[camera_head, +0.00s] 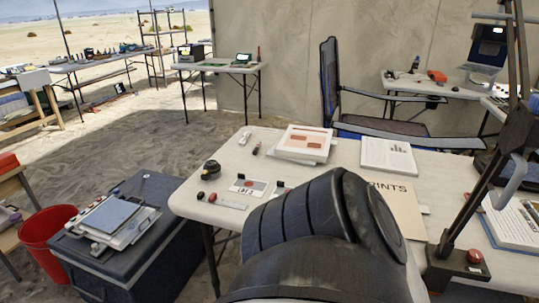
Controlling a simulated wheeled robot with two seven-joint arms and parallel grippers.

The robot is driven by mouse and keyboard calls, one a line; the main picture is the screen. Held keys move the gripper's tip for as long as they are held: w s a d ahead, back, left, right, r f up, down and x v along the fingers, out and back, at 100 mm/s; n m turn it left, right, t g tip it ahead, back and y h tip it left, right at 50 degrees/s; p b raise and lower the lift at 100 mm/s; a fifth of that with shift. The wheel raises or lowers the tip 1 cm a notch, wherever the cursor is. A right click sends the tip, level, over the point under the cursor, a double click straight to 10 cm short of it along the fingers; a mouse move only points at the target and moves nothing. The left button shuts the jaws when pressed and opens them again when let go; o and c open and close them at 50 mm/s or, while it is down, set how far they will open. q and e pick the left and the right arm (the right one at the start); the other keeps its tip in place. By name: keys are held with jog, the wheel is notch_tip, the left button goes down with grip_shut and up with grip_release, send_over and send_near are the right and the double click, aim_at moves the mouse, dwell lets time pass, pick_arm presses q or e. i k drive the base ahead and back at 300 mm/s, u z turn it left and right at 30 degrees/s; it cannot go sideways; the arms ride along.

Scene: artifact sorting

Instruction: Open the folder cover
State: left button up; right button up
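A tan folder (401,208) lies on the white table (219,181), right of the middle in the head view. Its upper face carries dark lettering ending in "INTS", and it looks closed and flat. A large dark arm link of mine fills the lower middle and hides the folder's left and lower parts. A whitish edge shows at the folder's right side. Neither of my grippers shows in this view.
A paper stack (302,143) and a white booklet (388,156) lie behind the folder. A black lamp stand (459,261) with a red button stands to its right. Small items and a label card (247,186) lie at left. A folding chair (380,124) stands behind.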

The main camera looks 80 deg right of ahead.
aim_at(400, 197)
jog(key=u, duration=0.45)
jog(key=k, duration=2.4)
jog(key=z, duration=0.4)
